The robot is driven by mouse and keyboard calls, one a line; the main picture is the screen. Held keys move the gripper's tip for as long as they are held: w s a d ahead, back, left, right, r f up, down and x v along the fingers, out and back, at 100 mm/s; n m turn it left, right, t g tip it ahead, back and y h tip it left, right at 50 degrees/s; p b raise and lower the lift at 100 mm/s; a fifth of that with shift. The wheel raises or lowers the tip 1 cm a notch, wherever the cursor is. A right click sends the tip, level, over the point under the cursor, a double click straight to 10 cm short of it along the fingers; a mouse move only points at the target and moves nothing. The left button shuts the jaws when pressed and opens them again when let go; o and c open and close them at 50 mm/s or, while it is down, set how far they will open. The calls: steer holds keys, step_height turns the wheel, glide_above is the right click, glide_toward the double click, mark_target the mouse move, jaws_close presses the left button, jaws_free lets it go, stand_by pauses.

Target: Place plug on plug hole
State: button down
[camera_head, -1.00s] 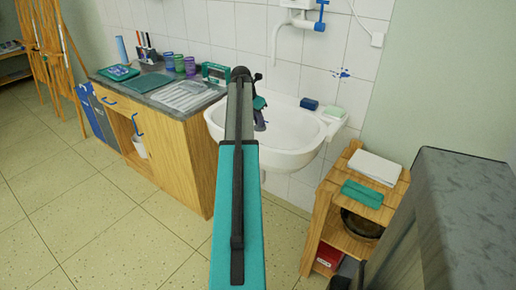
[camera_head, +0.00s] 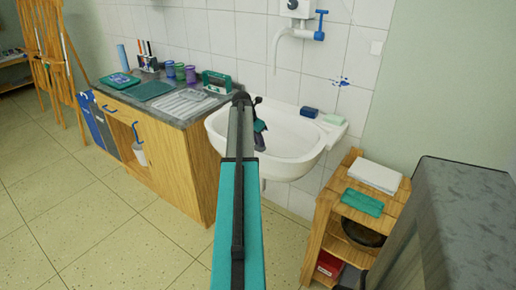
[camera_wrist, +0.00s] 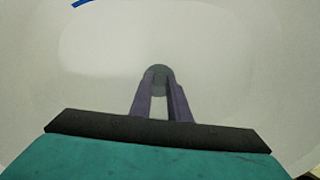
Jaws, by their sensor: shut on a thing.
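The white sink (camera_head: 300,153) hangs on the tiled wall in the head view. My gripper (camera_head: 261,146) is over its basin, partly hidden by my arm. In the wrist view my gripper (camera_wrist: 160,92) points at the pale basin (camera_wrist: 235,75), with its two fingers shut on a small round grey-green plug (camera_wrist: 161,73) at their tips. I see no plug hole; it may be hidden behind the plug or the gripper. I cannot tell the gap between plug and basin.
A wall tap (camera_head: 290,38) hangs above the sink. A blue sponge (camera_head: 309,112) and pale soap (camera_head: 333,119) sit on its rim. A wooden cabinet (camera_head: 185,175) stands at left, a wooden shelf (camera_head: 318,240) at right.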

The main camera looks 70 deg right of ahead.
mark_target(259, 147)
steer(key=shift+f, duration=1.85)
steer(key=c, duration=1.7)
jaws_free()
steer(key=shift+o, duration=0.2)
steer(key=v, duration=1.2)
steer(key=shift+r, duration=0.1)
